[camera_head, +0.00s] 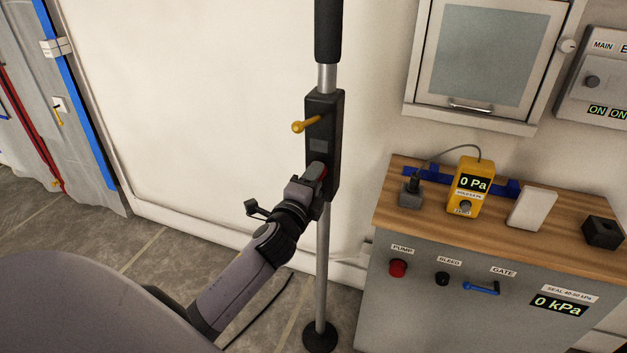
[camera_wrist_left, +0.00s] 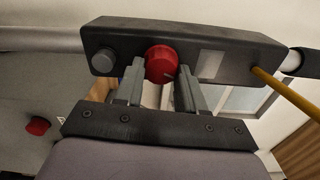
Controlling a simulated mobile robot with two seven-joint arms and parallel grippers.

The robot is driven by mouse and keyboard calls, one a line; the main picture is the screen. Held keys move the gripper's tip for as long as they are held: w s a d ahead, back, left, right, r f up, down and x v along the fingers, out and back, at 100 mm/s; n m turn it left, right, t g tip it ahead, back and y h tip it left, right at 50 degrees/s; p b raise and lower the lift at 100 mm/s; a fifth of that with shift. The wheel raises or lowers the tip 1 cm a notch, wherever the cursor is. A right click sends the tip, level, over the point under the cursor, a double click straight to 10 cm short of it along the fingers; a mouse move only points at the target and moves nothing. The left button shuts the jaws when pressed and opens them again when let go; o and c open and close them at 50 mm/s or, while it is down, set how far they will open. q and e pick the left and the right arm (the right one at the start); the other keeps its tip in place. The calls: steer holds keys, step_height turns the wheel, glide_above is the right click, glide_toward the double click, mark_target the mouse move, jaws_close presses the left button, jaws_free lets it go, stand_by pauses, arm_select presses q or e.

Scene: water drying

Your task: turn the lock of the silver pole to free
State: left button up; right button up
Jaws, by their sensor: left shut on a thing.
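The silver pole (camera_head: 322,260) stands upright on a round black foot in front of the white wall. A black lock box (camera_head: 322,130) sits around its middle and also shows in the left wrist view (camera_wrist_left: 225,62). A red round knob (camera_wrist_left: 160,63) is on the box's face, with a yellow lever (camera_head: 305,124) higher up. My left gripper (camera_head: 318,175) is at the lower part of the box. In the left wrist view its two fingers (camera_wrist_left: 162,75) stand on either side of the red knob, shut on it. My right gripper is not in view.
At the right, a grey cabinet (camera_head: 440,315) with a wooden top carries a yellow gauge (camera_head: 469,187) reading 0 Pa. Its front has a red pump button (camera_head: 398,268) and a blue gate handle (camera_head: 482,288). Blue tape (camera_head: 80,100) edges grey sheeting at the left.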

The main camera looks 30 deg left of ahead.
arm_select(q)
steer(key=shift+n, duration=2)
steer(key=o, duration=1.1)
steer(key=shift+c, duration=0.2)
steer(key=shift+s, duration=0.1)
steer(key=v, duration=0.7)
